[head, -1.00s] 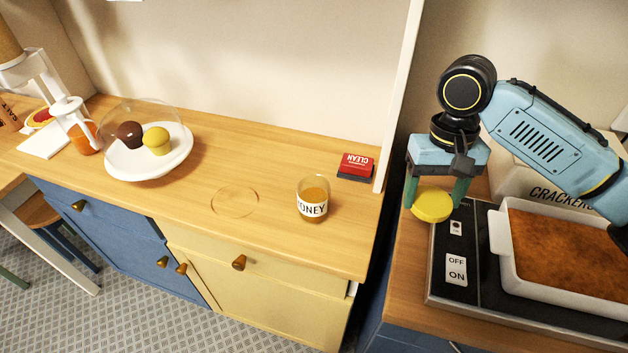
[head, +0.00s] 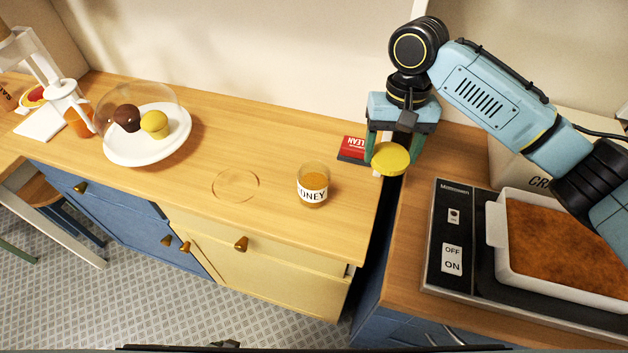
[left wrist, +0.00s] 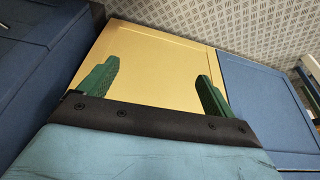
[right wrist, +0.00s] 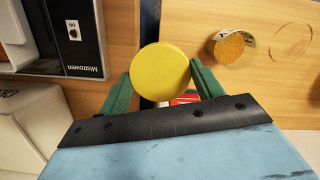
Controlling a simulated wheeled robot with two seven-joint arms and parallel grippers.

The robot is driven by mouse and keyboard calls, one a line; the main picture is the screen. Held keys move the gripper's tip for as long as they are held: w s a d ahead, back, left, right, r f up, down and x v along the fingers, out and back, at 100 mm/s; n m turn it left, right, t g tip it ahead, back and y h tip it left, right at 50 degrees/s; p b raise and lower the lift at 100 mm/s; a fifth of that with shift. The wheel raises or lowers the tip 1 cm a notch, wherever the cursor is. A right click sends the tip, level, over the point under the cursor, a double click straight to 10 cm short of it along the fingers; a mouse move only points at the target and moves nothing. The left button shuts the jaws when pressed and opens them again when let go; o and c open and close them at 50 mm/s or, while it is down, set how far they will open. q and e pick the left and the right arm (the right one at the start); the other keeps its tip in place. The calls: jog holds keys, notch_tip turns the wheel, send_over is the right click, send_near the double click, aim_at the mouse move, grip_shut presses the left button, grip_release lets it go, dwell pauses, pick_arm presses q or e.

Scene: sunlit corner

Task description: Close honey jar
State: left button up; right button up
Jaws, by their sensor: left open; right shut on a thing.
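The honey jar (head: 313,185) stands upright and open on the wooden counter, with amber honey inside and a label on its front. It also shows in the right wrist view (right wrist: 231,47). My right gripper (head: 393,155) is shut on a round yellow lid (head: 391,158), held above the gap between the two counters, to the right of the jar and apart from it. The lid sits between the green fingers in the right wrist view (right wrist: 160,72). My left gripper (left wrist: 157,85) is open and empty in front of a yellow cabinet door; the head view does not show it.
A red box (head: 352,149) lies behind the jar, near the counter's right end. A white plate (head: 118,154) with muffins under a clear dome stands left. A hotplate (head: 451,220) with a baking dish (head: 495,222) is at right. A ring mark (head: 236,199) lies on bare counter.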

pick_arm(q)
jog(key=w+d+r+m+t+h+p, duration=0.1)
jog(key=w+d+r+t+p, duration=0.15)
jog(key=w+r, duration=0.55)
jog(key=w+d+r+t+h+p, duration=0.1)
jog(key=w+d+r+p, duration=0.2)
jog(key=r, duration=1)
jog(key=w+d+r+m+t+h+p, duration=0.15)
jog(key=w+d+r, duration=0.35)
jog(key=r, duration=0.5)
jog(key=t+h, duration=0.2)
jog(key=t, duration=0.1)
send_near(321, 171)
jog(key=v, duration=0.5)
jog(key=shift+s+r, duration=0.2)
jog(key=shift+s, duration=0.05)
pick_arm(e)
jog(key=w+a+r, duration=0.2)
jog(key=a, duration=1.2)
jog(key=shift+w, duration=0.15)
pick_arm(q)
jog(key=shift+w, duration=0.1)
pick_arm(e)
jog(key=shift+a, duration=0.1)
pick_arm(q)
jog(key=x, duration=1.1)
jog(key=shift+w+d+f, duration=0.1)
jog(key=shift+w+f, duration=0.1)
jog(key=shift+w, duration=0.15)
